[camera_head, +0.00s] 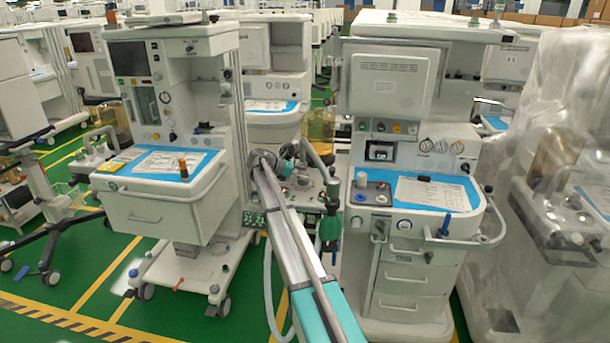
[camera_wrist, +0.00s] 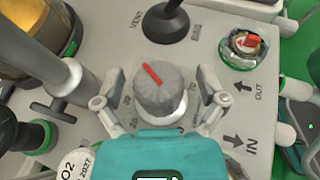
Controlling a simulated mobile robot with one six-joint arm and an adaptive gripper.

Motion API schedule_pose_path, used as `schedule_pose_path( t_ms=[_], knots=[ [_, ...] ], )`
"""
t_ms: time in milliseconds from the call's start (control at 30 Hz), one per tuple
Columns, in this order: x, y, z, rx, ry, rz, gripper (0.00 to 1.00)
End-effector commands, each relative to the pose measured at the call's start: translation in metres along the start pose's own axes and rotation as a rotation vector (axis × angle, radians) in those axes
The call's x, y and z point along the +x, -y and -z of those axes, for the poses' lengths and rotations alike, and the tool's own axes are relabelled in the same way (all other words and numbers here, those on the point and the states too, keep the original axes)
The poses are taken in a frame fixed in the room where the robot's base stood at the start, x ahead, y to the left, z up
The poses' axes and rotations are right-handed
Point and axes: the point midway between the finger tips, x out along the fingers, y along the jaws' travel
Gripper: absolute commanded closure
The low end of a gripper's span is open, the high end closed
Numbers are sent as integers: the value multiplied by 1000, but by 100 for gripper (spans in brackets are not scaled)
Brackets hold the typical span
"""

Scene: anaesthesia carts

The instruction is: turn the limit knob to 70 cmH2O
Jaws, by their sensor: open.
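The limit knob (camera_wrist: 162,90) is grey and ridged, with a red pointer line on top aimed to the upper left. It stands on a light grey panel with a printed scale around it. A 20 is readable to its left and what looks like a 70 to its right; other marks are partly covered. My gripper (camera_wrist: 159,104) is open, with one finger left and one right of the knob and gaps showing. Its teal body covers the panel below the knob. In the head view my arm reaches to the panel between two carts; the knob cannot be made out there.
A black vent/bag lever (camera_wrist: 167,22) stands just above the knob. A round port with a red top (camera_wrist: 245,44) sits at the upper right, near IN and OUT arrows. A grey pipe (camera_wrist: 64,62) is close on the left. Carts (camera_head: 165,215) (camera_head: 415,255) flank my arm.

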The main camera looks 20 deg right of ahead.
Motion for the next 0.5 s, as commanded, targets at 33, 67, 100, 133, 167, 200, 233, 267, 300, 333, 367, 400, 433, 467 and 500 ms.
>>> schedule_pose_path(
  t_ms=[33, 67, 100, 133, 167, 200, 233, 267, 300, 333, 367, 400, 433, 467, 500],
  knots=[
    [-2, 0, -2, 5, 0, -6, 11],
    [-4, 1, -3, 9, 0, -10, 11],
    [-6, 1, -5, 16, 1, -17, 11],
    [-8, 1, -6, 22, 1, -23, 11],
    [-10, 1, -8, 28, 1, -30, 11],
    [-14, 2, -10, 40, 0, -41, 11],
    [-16, 3, -11, 50, -1, -50, 11],
    [-18, 4, -13, 59, -3, -59, 11],
    [-22, 5, -15, 75, -6, -72, 11],
    [-26, 6, -16, 87, -8, -82, 11],
    [-29, 10, -17, 106, -17, -94, 11],
    [-34, 14, -18, 131, -27, -110, 11],
    [-34, 22, -14, 152, -43, -114, 11],
    [-36, 27, -13, 174, -59, -121, 11],
    [-35, 38, -6, 206, -88, -121, 11]
  ],
)
